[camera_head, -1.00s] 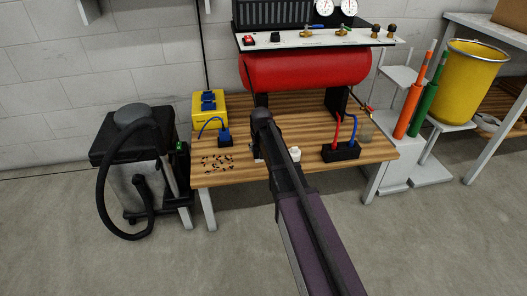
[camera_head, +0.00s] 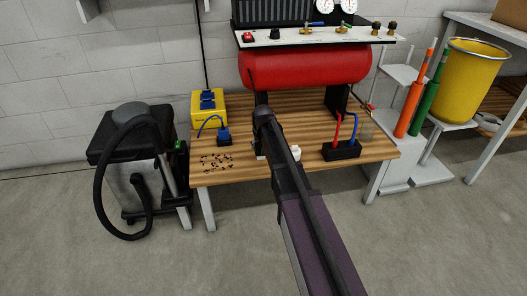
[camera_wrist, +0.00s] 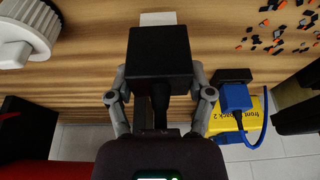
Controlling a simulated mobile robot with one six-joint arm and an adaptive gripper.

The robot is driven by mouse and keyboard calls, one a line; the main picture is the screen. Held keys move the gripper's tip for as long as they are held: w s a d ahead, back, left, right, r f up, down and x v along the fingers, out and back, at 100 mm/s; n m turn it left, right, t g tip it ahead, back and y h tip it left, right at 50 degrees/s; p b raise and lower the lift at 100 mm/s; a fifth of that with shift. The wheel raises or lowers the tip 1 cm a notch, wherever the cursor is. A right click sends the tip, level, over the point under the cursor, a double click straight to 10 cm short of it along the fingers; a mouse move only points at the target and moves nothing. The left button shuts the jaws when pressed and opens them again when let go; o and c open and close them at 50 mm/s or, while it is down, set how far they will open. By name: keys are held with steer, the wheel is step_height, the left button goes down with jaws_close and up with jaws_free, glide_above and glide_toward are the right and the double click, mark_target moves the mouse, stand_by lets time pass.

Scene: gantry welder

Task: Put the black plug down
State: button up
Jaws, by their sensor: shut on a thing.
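The black plug (camera_wrist: 160,55) is a square black block with a narrower black neck, seen in the wrist view. My gripper (camera_wrist: 160,82) is shut on it, with one grey finger on each side. In the head view my arm covers the plug and most of the gripper, over the middle of the wooden workbench (camera_head: 270,103). The wood lies close behind the plug in the wrist view. I cannot tell whether the plug touches it. A small white piece (camera_wrist: 158,18) shows just past the plug's far edge.
A white ribbed knob (camera_wrist: 25,35) lies to one side. A blue plug (camera_head: 224,134) with cable is near the yellow box (camera_head: 195,112). Scattered small bits (camera_head: 217,162) lie front left. A black block (camera_head: 341,151) with red and blue leads is right. A red tank (camera_head: 310,68) overhangs behind.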

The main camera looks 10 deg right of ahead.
steer(key=shift+f+b, duration=0.65)
steer(key=shift+f, duration=0.3)
steer(key=shift+f, duration=0.1)
steer(key=o, duration=1.2)
steer(key=shift+r, duration=0.2)
steer(key=p+v, duration=1.1)
steer(key=v, duration=0.1)
steer(key=shift+p, duration=0.3)
steer(key=shift+s, duration=0.2)
